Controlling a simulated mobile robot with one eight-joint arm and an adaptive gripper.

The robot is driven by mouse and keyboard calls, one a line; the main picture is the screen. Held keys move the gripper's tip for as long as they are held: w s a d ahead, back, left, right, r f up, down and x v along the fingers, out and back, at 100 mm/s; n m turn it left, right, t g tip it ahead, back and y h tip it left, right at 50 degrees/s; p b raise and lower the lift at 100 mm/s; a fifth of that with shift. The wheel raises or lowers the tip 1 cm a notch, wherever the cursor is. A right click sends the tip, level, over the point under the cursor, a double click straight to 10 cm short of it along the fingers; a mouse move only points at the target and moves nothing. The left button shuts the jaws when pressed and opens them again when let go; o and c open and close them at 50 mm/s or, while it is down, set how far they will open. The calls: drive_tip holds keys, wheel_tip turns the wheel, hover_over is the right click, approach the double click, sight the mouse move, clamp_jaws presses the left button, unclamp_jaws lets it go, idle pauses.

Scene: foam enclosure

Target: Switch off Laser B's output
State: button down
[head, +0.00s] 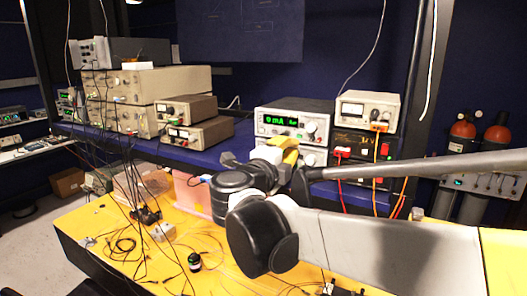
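A beige instrument (290,122) with a lit green display stands on the blue shelf, right of centre. My gripper (283,150), with yellow and grey parts, is at the end of my arm in front of this instrument's lower front. It hides part of that front. I cannot see the fingertips clearly, nor whether they touch anything.
A small metered unit (368,110) sits on a black power supply (358,146) with red and orange leads. More beige instruments (147,85) stand at the left of the shelf. Loose cables cover the yellow table (110,215). Gas cylinders (462,138) stand at the right.

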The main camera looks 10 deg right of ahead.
sight(302, 139)
drive_tip(key=p+x, duration=0.1)
drive_tip(key=x, duration=0.4)
drive_tip(key=shift+w+d, duration=0.15)
drive_tip(key=shift+w, duration=0.05)
